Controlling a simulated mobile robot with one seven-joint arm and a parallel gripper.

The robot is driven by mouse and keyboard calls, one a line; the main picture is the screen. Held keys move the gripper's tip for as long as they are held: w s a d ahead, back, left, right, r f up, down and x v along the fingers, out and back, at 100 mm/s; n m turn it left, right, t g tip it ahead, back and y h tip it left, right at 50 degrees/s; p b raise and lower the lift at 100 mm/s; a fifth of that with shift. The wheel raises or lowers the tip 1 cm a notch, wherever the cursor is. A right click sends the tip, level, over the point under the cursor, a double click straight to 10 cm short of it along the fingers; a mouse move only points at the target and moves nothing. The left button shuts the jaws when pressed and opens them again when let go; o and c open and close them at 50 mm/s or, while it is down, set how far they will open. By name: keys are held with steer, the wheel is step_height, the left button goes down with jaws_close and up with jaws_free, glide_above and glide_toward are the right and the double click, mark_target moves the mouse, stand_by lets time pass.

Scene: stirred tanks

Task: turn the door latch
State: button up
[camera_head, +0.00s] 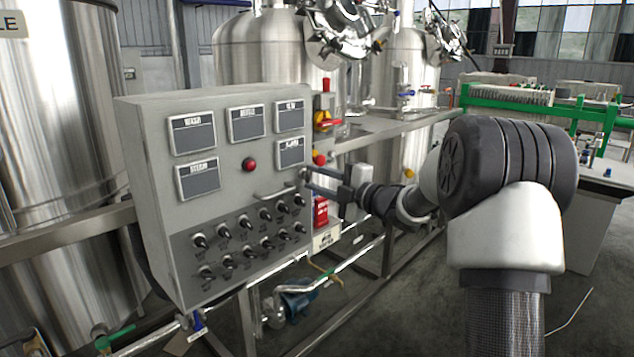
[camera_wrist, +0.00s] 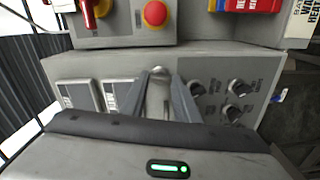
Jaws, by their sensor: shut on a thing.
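The door latch (camera_wrist: 158,90) is a small metal piece on the grey control box (camera_head: 150,200), at the box's right edge in the head view. My gripper (camera_head: 309,179) reaches it from the right, and its fingers are shut on the latch. In the wrist view, the two fingers of my gripper (camera_wrist: 160,78) stand on either side of the latch. In the head view the fingertips mostly hide the latch, so its turn angle cannot be told. The box door looks closed.
The box face carries several display panels (camera_head: 246,121), a red button (camera_head: 249,164), a handle (camera_head: 275,193) and black knobs (camera_head: 265,215). A red-yellow switch (camera_head: 325,120) and an emergency button (camera_wrist: 155,12) sit close by. Steel tanks (camera_head: 258,50) stand behind.

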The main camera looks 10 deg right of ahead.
steer(key=shift+n, duration=0.9)
steer(key=o, duration=1)
steer(key=shift+o, duration=0.2)
steer(key=p+v, duration=0.2)
steer(key=v, duration=1.5)
steer(key=shift+s+d, duration=0.15)
steer(key=shift+r, duration=0.1)
